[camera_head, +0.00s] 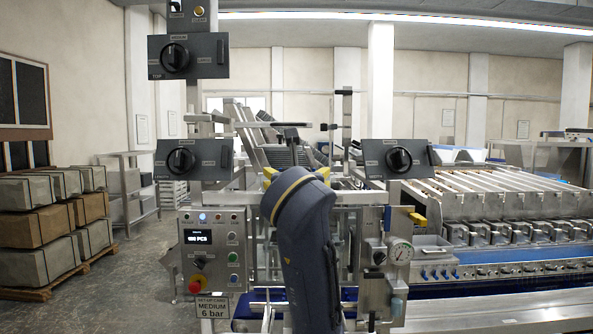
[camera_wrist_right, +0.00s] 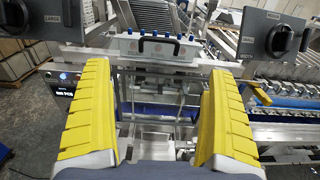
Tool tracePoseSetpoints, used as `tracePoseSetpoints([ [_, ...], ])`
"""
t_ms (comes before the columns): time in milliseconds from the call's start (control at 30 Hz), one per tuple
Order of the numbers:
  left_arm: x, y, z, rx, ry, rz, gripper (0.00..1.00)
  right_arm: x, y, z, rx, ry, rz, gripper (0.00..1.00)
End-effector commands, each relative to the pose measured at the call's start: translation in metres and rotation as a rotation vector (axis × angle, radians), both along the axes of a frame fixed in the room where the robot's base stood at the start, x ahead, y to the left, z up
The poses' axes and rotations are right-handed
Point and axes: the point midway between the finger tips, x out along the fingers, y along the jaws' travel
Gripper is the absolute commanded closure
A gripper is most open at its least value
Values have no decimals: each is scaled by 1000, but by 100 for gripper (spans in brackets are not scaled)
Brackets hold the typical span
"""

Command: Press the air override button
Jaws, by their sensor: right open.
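I cannot tell which control is the air override button, as the labels are too small to read. A control panel (camera_head: 213,245) left of my right arm has a lit display, a red emergency stop (camera_head: 195,286) and several small buttons on its right side (camera_head: 234,257). A metal pneumatic plate (camera_head: 378,292) right of the arm carries a pressure gauge (camera_head: 400,251) and black fittings. My right gripper (camera_wrist_right: 160,68) is open and empty, its yellow fingers wide apart, pointing toward the machine frame. In the head view my arm mostly hides it. My left gripper is not in view.
Dark rotary switch boxes stand at upper left (camera_head: 209,56), left (camera_head: 216,160) and right (camera_head: 424,158). A grey box with a black handle (camera_wrist_right: 125,48) sits ahead of the fingers. A conveyor machine (camera_head: 500,235) fills the right. Stacked boxes (camera_head: 38,262) stand at left.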

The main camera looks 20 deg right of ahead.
Motion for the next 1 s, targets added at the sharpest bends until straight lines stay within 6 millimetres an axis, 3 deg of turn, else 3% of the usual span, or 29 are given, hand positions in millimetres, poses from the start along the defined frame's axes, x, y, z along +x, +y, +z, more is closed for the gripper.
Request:
tracePoseSetpoints([
  [600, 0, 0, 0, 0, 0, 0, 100, 105, -32, -1, 0, 2, -4, 9],
  [1000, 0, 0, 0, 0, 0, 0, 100, 147, -44, 0, -1, 0, -4, 9],
])
